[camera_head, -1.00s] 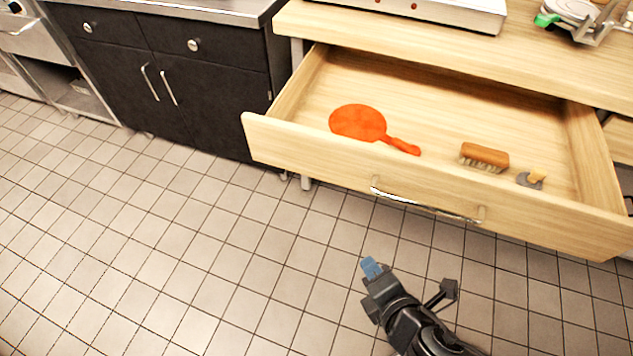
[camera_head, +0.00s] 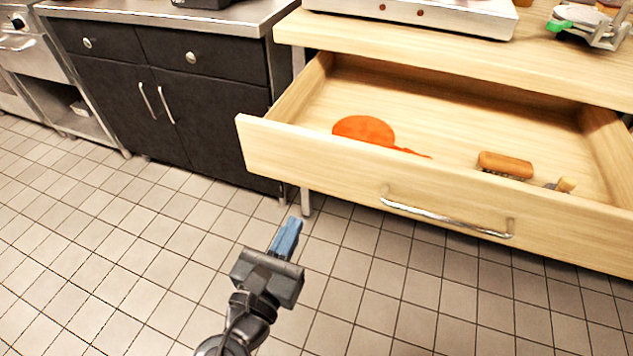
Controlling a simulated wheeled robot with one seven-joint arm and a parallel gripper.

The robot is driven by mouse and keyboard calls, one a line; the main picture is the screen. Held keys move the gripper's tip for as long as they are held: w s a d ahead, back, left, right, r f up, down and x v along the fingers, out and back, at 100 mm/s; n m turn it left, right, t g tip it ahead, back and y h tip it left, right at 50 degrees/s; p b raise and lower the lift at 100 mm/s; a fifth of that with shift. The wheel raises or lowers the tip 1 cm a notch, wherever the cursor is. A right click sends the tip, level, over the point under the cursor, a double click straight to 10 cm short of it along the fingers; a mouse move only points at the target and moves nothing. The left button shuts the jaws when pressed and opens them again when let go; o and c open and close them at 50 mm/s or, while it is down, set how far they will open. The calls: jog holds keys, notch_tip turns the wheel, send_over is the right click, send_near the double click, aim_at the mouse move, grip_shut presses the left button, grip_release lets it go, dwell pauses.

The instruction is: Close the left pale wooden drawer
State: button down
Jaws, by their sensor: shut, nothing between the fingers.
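The pale wooden drawer (camera_head: 330,165) is pulled well out from under a pale wooden counter (camera_head: 440,62). A curved metal handle (camera_head: 445,216) is on its front. An orange paddle-shaped thing (camera_head: 363,129), a brown-backed brush (camera_head: 505,165) and a small tool (camera_head: 562,185) lie inside, partly hidden by the drawer front. My gripper (camera_head: 287,237), with blue fingertips, is shut and empty. In the picture it is below the left part of the drawer front, over the floor, left of the handle and apart from the drawer.
A black cabinet (camera_head: 210,95) with two drawers and two doors stands left of the wooden drawer. A white appliance (camera_head: 420,14) sits on the counter, with a green-and-metal item (camera_head: 590,25) at its right. The tiled floor (camera_head: 110,260) is clear at left.

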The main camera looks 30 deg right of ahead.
aim_at(323, 170)
jog(key=x, duration=1.2)
jog(key=shift+b, duration=0.4)
jog(key=shift+w+d, duration=0.2)
jog(key=shift+d, duration=0.1)
jog(key=b+x, duration=0.4)
jog(key=x, duration=2.8)
jog(key=shift+w+d, duration=0.15)
jog(key=shift+w, duration=0.05)
jog(key=shift+w+d, duration=0.35)
jog(key=shift+d, duration=0.1)
jog(key=shift+w+d+r, duration=0.1)
jog(key=shift+r, duration=0.1)
